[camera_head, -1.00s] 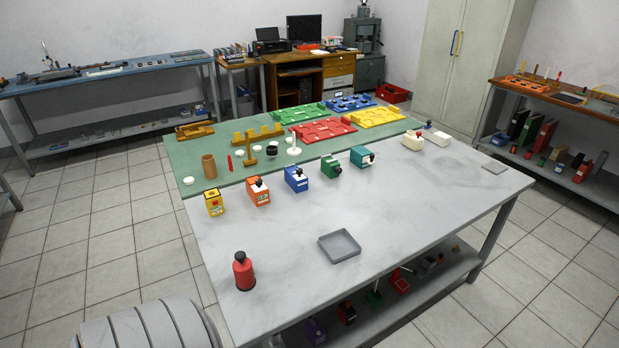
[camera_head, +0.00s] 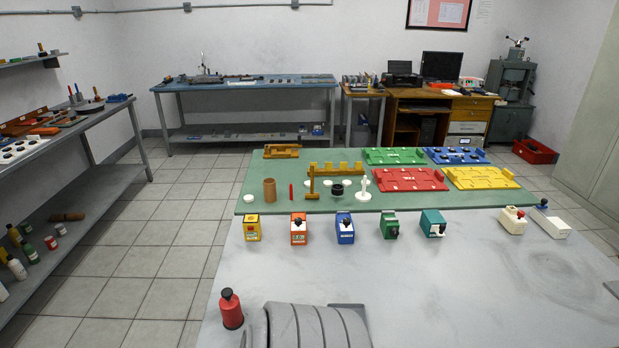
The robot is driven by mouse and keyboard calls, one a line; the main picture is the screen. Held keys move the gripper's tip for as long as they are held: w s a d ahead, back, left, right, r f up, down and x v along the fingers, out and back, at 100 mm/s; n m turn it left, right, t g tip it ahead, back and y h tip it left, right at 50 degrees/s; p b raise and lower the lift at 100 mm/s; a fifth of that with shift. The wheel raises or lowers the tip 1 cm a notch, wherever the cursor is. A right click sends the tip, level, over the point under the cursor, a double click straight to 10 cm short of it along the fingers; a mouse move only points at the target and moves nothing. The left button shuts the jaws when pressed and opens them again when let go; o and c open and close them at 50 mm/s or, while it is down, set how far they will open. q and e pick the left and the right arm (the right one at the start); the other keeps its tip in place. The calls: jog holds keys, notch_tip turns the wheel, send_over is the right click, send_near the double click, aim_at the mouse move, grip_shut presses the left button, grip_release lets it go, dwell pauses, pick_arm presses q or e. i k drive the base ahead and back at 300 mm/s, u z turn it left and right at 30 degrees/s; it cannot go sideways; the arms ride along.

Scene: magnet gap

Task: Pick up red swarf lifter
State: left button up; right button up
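The red swarf lifter appears to be the red bottle-shaped piece with a dark knob on top (camera_head: 231,310). It stands upright on the near left part of the pale grey table (camera_head: 460,275), close to the left edge. Nothing touches it. Neither of my grippers is in view.
A row of small blocks, yellow (camera_head: 252,229), orange (camera_head: 298,230), blue (camera_head: 345,229), green (camera_head: 389,226) and teal (camera_head: 432,225), stands before the green mat (camera_head: 250,180). A grey tray (camera_head: 350,307) is mostly hidden by my ribbed grey part. The table's middle is clear.

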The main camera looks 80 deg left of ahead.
aim_at(231, 313)
jog(key=i, duration=0.8)
jog(key=u, duration=2.8)
